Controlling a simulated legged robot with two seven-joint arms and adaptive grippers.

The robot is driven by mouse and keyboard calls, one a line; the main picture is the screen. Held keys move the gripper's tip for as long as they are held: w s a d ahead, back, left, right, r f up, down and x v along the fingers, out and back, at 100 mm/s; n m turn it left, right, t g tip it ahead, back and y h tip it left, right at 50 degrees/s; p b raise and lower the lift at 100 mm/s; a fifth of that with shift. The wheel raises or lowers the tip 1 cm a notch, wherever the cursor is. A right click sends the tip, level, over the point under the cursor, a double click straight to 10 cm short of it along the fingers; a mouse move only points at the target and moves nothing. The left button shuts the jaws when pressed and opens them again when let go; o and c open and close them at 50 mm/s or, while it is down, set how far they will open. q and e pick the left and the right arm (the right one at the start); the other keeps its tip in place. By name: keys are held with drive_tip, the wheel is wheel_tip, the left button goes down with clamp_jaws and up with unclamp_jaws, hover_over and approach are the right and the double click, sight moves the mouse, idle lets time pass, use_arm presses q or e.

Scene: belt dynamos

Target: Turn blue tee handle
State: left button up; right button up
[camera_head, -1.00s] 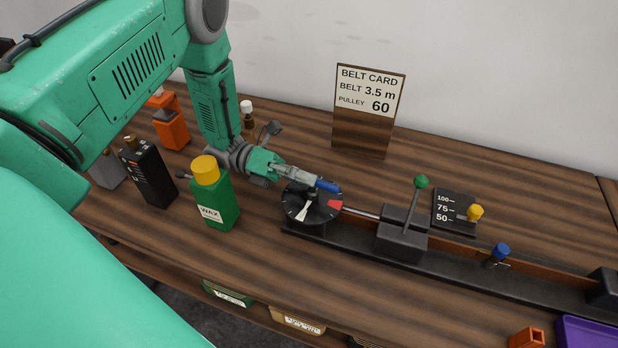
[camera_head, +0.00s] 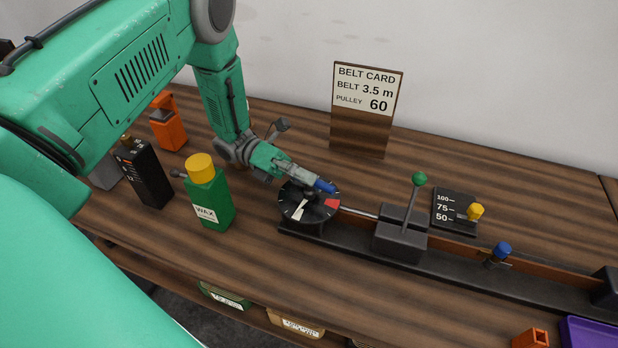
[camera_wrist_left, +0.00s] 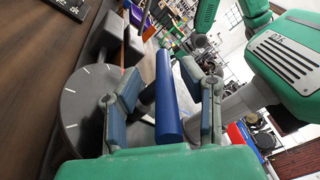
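The blue tee handle (camera_head: 325,186) is a short blue bar above a black dial (camera_head: 322,213) with a white pointer and a red sector. My left gripper (camera_head: 311,180) reaches it from the left. In the left wrist view the blue bar (camera_wrist_left: 168,100) runs lengthwise between the two fingers of my left gripper (camera_wrist_left: 165,95). The fingers are spread, with a visible gap between the left finger and the bar. The handle's stem is partly hidden behind the bar. My right gripper is in neither view.
The dial joins a dark rail carrying a green-knobbed lever (camera_head: 418,180) and a blue knob (camera_head: 503,249). A yellow knob (camera_head: 475,211) sits on a scale plate. A green wax bottle (camera_head: 213,209) stands close left of the dial. A belt card (camera_head: 366,100) stands behind.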

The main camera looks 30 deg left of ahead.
use_arm(q)
drive_tip(key=shift+s+r, duration=0.1)
drive_tip(key=shift+r, duration=0.2)
wheel_tip(320, 180, up, 9)
drive_tip(key=shift+a+r, duration=0.1)
drive_tip(key=shift+d+r, duration=0.1)
drive_tip(key=shift+d, duration=0.1)
drive_tip(key=shift+w, duration=0.2)
